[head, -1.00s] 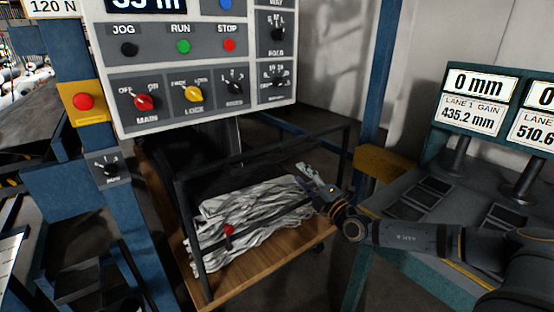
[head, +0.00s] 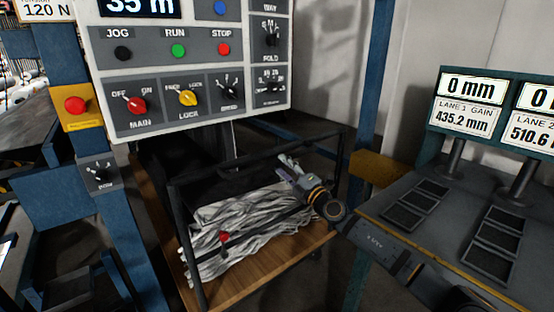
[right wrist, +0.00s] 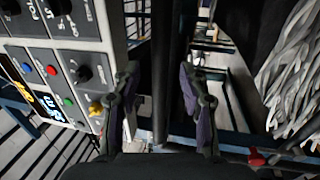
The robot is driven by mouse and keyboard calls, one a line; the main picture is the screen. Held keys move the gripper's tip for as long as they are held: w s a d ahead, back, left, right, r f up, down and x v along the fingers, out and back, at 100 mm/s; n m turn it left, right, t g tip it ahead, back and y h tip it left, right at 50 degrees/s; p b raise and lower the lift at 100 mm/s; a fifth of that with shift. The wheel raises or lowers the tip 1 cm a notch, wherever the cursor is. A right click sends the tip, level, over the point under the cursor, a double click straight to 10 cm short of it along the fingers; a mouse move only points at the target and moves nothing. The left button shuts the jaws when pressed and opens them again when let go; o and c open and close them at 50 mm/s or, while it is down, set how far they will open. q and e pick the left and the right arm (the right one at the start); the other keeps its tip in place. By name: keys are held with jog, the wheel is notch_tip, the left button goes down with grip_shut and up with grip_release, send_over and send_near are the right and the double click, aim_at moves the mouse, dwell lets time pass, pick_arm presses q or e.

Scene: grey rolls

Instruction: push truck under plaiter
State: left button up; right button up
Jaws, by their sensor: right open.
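The truck (head: 262,283) is a wooden deck with a black tube frame (head: 262,158), below the grey control panel. Its far left part is dark and hidden by the panel. Pale crumpled strips of cloth lie in it, with a red knob (head: 224,237) at the front rail. My right gripper (head: 287,165) is over the truck's right part, by the top rail. In the right wrist view its two fingers (right wrist: 158,75) are apart, with a dark upright bar between them; contact cannot be told. I cannot tell which part is the plaiter. My left gripper is not in view.
The control panel (head: 190,70) with buttons and knobs hangs above the truck. A blue post with a red stop button (head: 75,104) stands at the left. A console with gain displays (head: 464,120) stands at the right, close to my right arm. Floor shows between truck and console.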

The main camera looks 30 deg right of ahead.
aim_at(279, 163)
jog(key=x, duration=0.3)
jog(key=shift+w+a+r+p, duration=0.1)
jog(key=shift+r+p, duration=0.05)
jog(key=shift+p, duration=0.15)
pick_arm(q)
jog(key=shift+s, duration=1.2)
pick_arm(e)
jog(key=shift+w+a, duration=0.1)
jog(key=shift+w, duration=0.25)
jog(key=shift+c, duration=0.5)
grip_shut()
